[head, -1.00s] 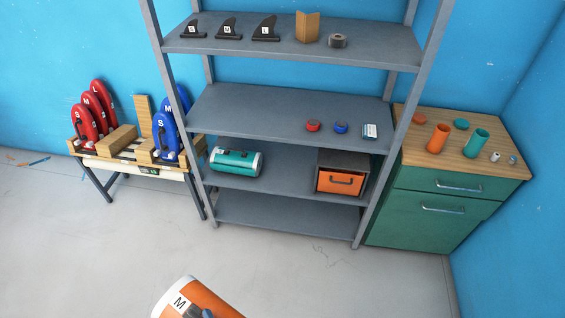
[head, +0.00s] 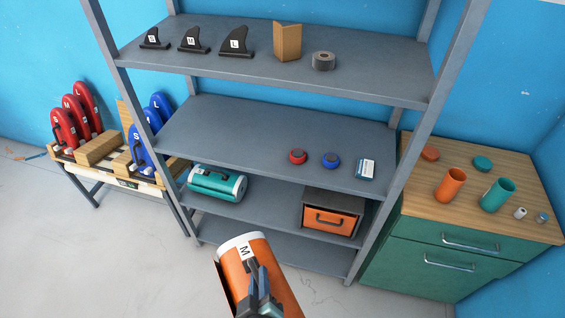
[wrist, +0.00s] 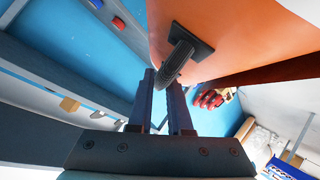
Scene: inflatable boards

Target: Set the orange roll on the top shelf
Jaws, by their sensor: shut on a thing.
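The orange roll (head: 273,268), with a white end band marked M, is at the bottom middle of the head view, in front of the shelf unit. My gripper (head: 260,292) is shut on the roll's dark handle; in the wrist view the gripper (wrist: 165,95) grips the handle (wrist: 178,62) below the orange surface (wrist: 240,30). The top shelf (head: 375,77) holds several black fins (head: 195,41), a brown angled piece (head: 287,42) and a grey tape roll (head: 323,61).
The shelf below (head: 230,128) holds red (head: 298,156) and blue (head: 330,159) rolls and a small box. Lower down are a teal roll (head: 217,182) and an orange-fronted box (head: 330,215). Uprights flank the shelves. A green cabinet (head: 440,255) stands right, a board rack (head: 95,165) left.

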